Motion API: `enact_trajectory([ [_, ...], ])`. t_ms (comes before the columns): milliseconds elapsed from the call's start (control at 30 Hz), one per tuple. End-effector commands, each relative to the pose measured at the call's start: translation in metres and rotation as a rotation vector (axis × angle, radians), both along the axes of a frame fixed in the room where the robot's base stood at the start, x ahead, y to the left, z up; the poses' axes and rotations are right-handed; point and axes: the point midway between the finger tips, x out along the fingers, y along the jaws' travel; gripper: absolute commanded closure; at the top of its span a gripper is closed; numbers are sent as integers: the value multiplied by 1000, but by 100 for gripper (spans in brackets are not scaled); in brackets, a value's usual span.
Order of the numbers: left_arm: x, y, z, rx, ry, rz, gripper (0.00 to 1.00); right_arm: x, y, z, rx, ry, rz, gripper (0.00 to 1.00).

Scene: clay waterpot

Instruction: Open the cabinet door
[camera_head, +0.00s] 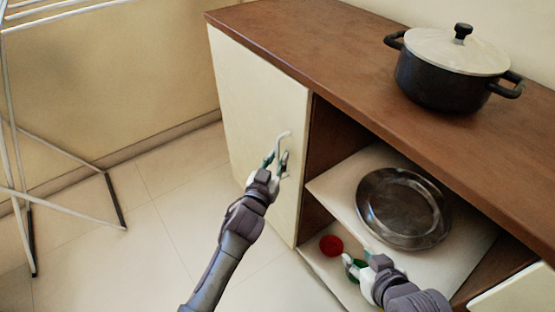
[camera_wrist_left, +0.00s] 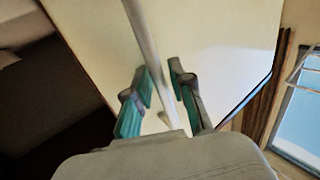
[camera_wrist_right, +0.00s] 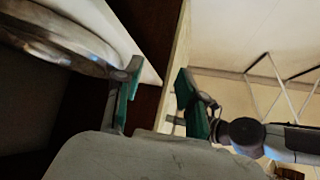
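The cream cabinet door (camera_head: 250,95) is at the left of the wooden cabinet and looks shut, flush with the front. Its pale bar handle (camera_head: 284,140) stands upright near the door's right edge. My left gripper (camera_head: 275,162) is at the handle with its fingers apart. In the left wrist view, the handle (camera_wrist_left: 146,45) passes between the two teal-padded fingers (camera_wrist_left: 158,95), with a gap on at least the right side. My right gripper (camera_head: 358,258) is open and empty in front of the open shelves. It also shows open in the right wrist view (camera_wrist_right: 155,90).
A metal plate (camera_head: 403,208) lies on the middle shelf, and a red round object (camera_head: 331,245) sits lower. A black pot (camera_head: 445,80) with a white lid stands on the cabinet top. A drying rack (camera_head: 60,150) stands at the left. The floor (camera_head: 160,190) before the door is clear.

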Motion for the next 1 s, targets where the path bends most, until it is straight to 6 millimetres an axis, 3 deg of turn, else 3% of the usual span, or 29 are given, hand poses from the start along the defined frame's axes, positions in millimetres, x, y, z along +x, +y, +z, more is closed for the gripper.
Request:
enact_trajectory([
  [267,1,0,0,0,0,0,79,1,0,1,1,-5,0,60],
  [400,1,0,0,0,0,0,100,1,0,1,1,-5,0,60],
  [867,0,1,0,1,1,-3,100,0,0,1,-1,3,0,60],
  [1000,-3,6,1,3,1,-15,100,-15,-5,-8,-20,91,-7,60],
])
